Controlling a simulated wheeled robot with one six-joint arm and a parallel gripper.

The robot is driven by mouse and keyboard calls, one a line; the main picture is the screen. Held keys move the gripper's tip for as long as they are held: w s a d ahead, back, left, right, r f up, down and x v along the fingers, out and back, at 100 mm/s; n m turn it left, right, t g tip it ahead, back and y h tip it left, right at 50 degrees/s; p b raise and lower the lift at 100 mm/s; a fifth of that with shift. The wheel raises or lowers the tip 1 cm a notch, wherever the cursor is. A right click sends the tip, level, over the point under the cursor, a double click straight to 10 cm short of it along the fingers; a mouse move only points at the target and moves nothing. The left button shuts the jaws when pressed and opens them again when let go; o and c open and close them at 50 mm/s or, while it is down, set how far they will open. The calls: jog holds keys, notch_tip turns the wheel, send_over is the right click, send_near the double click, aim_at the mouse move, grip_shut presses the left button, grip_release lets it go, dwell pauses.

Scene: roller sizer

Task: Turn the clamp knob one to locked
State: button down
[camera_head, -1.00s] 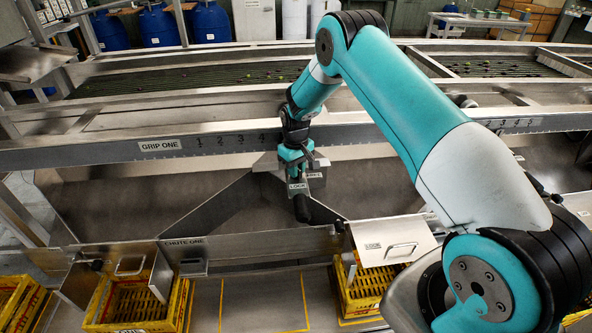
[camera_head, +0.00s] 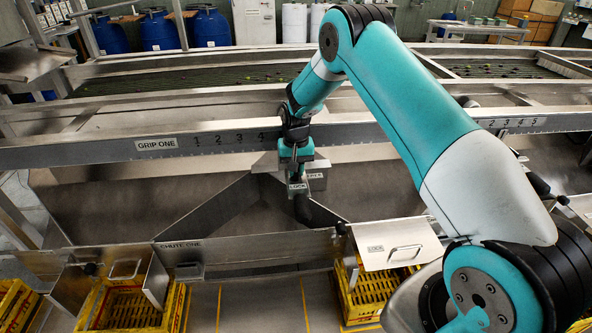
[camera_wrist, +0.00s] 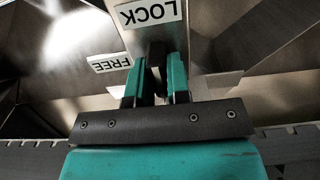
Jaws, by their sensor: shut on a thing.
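My gripper (camera_head: 295,158) is at the clamp on the rail marked GRIP ONE, just above the LOCK label (camera_head: 297,186). In the wrist view the two teal fingers (camera_wrist: 155,80) are close together, shut on a small dark part between them, the clamp knob (camera_wrist: 154,64). Most of the knob is hidden by the fingers. The LOCK label (camera_wrist: 148,13) is straight beyond the fingertips on a metal plate. The FREE label (camera_wrist: 110,64) is to the left of the fingers in that view. In the head view the FREE label (camera_head: 316,175) is right of LOCK.
The numbered rail (camera_head: 210,141) runs behind the clamp. Angled metal vanes (camera_head: 215,207) and a black grip (camera_head: 308,208) lie below my gripper. The CHUTE ONE panel (camera_head: 240,248), a lidded flap marked LOCK (camera_head: 395,245) and yellow crates (camera_head: 120,308) are in front.

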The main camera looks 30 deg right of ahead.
dwell(0.4)
jog(key=c, duration=1.1)
grip_release()
jog(key=shift+r, duration=0.1)
notch_tip(320, 180, up, 17)
jog(key=b, duration=0.3)
jog(key=shift+r, duration=0.15)
